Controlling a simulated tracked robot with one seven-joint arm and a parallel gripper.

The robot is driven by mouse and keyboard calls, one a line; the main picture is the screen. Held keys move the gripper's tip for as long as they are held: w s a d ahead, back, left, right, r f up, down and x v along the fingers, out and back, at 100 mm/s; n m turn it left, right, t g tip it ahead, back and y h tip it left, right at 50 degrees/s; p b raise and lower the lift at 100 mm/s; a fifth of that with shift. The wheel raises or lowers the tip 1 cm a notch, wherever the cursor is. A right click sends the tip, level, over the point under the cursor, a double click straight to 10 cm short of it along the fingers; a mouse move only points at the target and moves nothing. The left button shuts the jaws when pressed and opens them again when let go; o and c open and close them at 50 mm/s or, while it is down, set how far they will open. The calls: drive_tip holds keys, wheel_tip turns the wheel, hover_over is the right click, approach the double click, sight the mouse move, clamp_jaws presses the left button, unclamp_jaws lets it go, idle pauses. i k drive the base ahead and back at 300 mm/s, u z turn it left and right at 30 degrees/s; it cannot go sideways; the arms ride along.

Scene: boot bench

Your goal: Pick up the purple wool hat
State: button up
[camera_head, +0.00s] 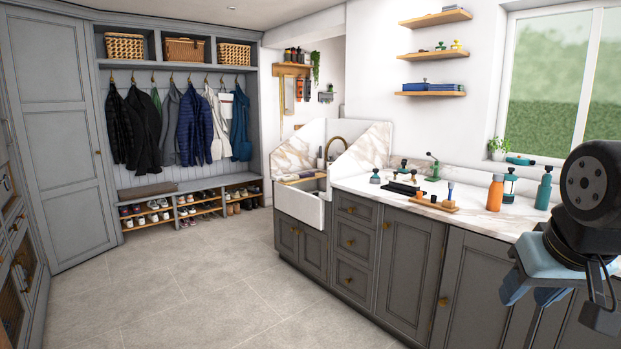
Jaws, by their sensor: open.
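I cannot make out a purple wool hat anywhere in this view. My gripper (530,293) is at the right edge, pointing down in front of the grey cabinets. It is open, and I see nothing between its fingers. The boot bench (205,184) stands at the far back left, with a dark folded cushion (147,191) on its left part. Several coats (195,125) hang on hooks above it.
Shoes fill the cubbies (200,208) under the bench, and baskets (185,50) sit on the top shelf. The counter (475,211) at the right holds bottles (496,192) and small tools. A white sink (300,205) stands at its far end. The tiled floor (190,285) is clear.

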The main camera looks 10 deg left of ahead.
sight(306, 175)
drive_tip(key=u, duration=0.3)
drive_tip(key=i, duration=0.85)
drive_tip(key=u, duration=0.7)
drive_tip(key=i, duration=1.15)
drive_tip(key=u, duration=0.65)
drive_tip(key=i, duration=3.2)
drive_tip(key=z, duration=0.4)
drive_tip(key=i, duration=1.1)
drive_tip(key=z, duration=0.85)
drive_tip(key=i, duration=0.95)
drive_tip(key=z, duration=0.75)
